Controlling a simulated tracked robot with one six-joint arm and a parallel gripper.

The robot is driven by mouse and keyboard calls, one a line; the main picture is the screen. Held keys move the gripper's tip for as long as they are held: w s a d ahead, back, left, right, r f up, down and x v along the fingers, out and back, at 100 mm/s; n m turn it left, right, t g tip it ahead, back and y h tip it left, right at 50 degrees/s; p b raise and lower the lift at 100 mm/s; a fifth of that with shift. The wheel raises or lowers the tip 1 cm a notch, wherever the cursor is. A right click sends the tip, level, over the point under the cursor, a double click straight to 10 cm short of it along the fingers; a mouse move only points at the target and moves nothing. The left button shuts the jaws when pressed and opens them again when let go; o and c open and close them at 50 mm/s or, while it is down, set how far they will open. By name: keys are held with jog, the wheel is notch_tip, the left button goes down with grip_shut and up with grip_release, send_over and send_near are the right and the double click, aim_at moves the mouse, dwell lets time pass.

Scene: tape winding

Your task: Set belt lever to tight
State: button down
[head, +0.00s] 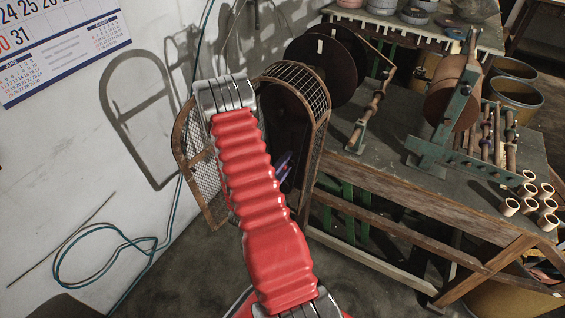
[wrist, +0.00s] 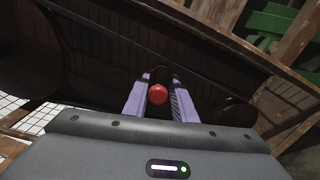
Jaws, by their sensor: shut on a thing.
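The belt lever shows in the wrist view as a round red knob (wrist: 157,95) between the two pale purple fingers of my gripper (wrist: 160,83). My gripper is shut on this knob. The lever's shaft and its setting cannot be made out. In the head view, my red arm reaches forward to the near end of the bench and hides most of my gripper. Only a bit of the purple fingers (head: 284,164) shows to the right of the arm, beside the mesh guard. The knob is hidden in the head view.
An arched wire mesh guard (head: 312,92) stands close around my gripper. Behind it are large dark discs (head: 343,62). The wooden bench (head: 385,192) carries a roller stand (head: 453,110) and several cardboard tubes (head: 547,206). A white wall (head: 60,150) is at left; grey floor lies below.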

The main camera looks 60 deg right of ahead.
jog(key=shift+s+d+r, duration=0.1)
jog(key=shift+s+r, duration=0.05)
jog(key=shift+r, duration=0.1)
jog(key=c, duration=1.7)
grip_release()
jog(key=shift+o, duration=0.2)
jog(key=shift+f, duration=0.1)
jog(key=shift+a, duration=0.85)
jog(key=s+a, duration=0.1)
jog(key=a, duration=1.1)
jog(key=shift+s+f, duration=0.1)
